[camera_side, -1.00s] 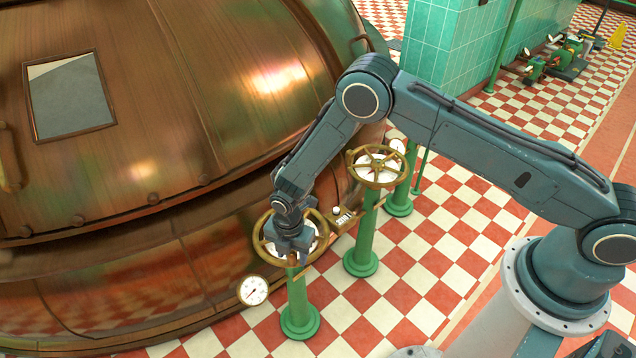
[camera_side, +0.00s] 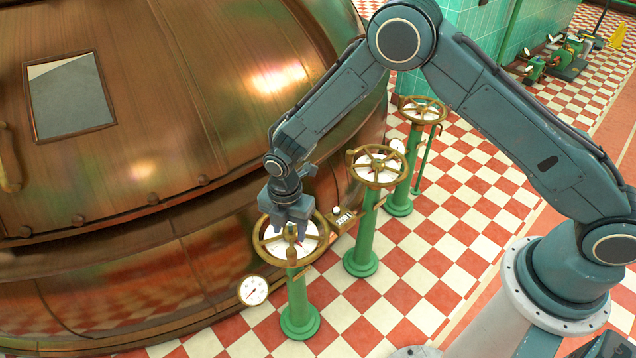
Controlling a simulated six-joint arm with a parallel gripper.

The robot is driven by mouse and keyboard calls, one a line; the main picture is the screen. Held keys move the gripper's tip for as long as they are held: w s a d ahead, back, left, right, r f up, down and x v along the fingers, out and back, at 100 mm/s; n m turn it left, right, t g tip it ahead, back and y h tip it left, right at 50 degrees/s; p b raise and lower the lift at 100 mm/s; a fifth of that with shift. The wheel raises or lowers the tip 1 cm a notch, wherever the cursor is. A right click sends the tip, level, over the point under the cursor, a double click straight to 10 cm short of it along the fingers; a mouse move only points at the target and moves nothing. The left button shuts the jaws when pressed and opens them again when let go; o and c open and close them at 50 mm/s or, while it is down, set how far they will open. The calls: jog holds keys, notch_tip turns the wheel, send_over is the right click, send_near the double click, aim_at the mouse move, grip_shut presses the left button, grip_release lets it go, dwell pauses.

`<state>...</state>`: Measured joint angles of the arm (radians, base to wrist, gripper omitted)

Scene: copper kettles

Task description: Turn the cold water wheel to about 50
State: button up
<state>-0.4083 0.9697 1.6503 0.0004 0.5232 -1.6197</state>
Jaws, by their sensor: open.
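Three brass handwheels on green posts stand beside the kettle. The nearest wheel (camera_side: 262,254) has a white dial under it with a small red mark; its reading is too small to tell. The middle wheel (camera_side: 377,151) and the far wheel (camera_side: 423,99) stand behind it to the right, each over a white dial. No legible label shows which one is the cold water wheel. My gripper (camera_side: 291,226) points down, open, over the nearest wheel's hub and overlaps its back rim in the picture. I see nothing held; the exact gap to the hub is unclear.
The large copper kettle (camera_side: 170,130) fills the left side, close to the nearest wheel. A round white gauge (camera_side: 253,290) sits at its lower edge, left of the near post (camera_side: 298,300). The checkered floor (camera_side: 420,270) to the right is open.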

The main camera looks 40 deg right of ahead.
jog(key=shift+r, duration=1.8)
jog(key=shift+r, duration=0.1)
jog(key=s+d+r+m+t, duration=0.1)
jog(key=s+d+r+m, duration=0.25)
jog(key=r, duration=0.45)
jog(key=s+d+r+m+t, duration=0.15)
jog(key=d+r+m, duration=0.25)
jog(key=r, duration=0.5)
jog(key=s+d+r+m, duration=0.3)
jog(key=d+r, duration=0.1)
jog(key=r, duration=0.4)
jog(key=s+d+r+m+t, duration=0.1)
jog(key=s+d+r+m, duration=0.2)
jog(key=s+m, duration=0.3)
jog(key=s+d+r+m+t, duration=0.2)
jog(key=s+d+r+m, duration=0.2)
jog(key=s, duration=1)
jog(key=d+m, duration=0.1)
jog(key=m, duration=0.1)
jog(key=shift+d+m, duration=0.15)
jog(key=shift+m, duration=0.2)
